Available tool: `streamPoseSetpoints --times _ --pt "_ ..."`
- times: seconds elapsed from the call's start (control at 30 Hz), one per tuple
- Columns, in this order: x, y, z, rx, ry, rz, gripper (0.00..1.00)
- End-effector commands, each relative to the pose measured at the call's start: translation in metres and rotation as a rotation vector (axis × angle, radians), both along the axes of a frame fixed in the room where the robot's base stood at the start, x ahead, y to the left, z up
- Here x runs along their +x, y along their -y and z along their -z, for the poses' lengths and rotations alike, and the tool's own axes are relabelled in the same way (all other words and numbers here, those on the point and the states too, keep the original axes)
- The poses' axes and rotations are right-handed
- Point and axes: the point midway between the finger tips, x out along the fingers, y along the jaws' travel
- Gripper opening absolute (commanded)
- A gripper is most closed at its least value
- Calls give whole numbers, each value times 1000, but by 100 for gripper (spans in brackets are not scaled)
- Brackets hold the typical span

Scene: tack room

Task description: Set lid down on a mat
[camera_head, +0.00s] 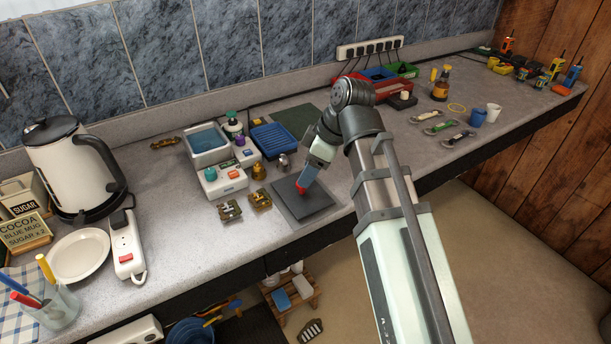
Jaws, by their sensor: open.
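A dark grey square mat (318,207) lies on the counter near its front edge, on a lighter grey sheet. My gripper (302,186) points down at the mat's back left part and is open. A small red thing (301,189) shows right at the fingertips, over the mat; it may be the lid, but it is too small to tell, and I cannot tell whether it touches the mat. A second, dark green mat (290,117) lies farther back by the wall, partly hidden by my arm.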

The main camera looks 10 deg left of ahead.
Motion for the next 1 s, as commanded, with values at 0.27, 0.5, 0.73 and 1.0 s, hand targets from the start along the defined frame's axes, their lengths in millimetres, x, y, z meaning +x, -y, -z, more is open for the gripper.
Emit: streamPoseSetpoints --times 0.27,0.5,0.73,1.0 --pt "1 16 -41 0 2 1 56" --pt "1 27 -67 0 1 0 56" --pt "0 32 -77 0 -1 0 56" --pt "0 32 -77 0 -1 0 56"
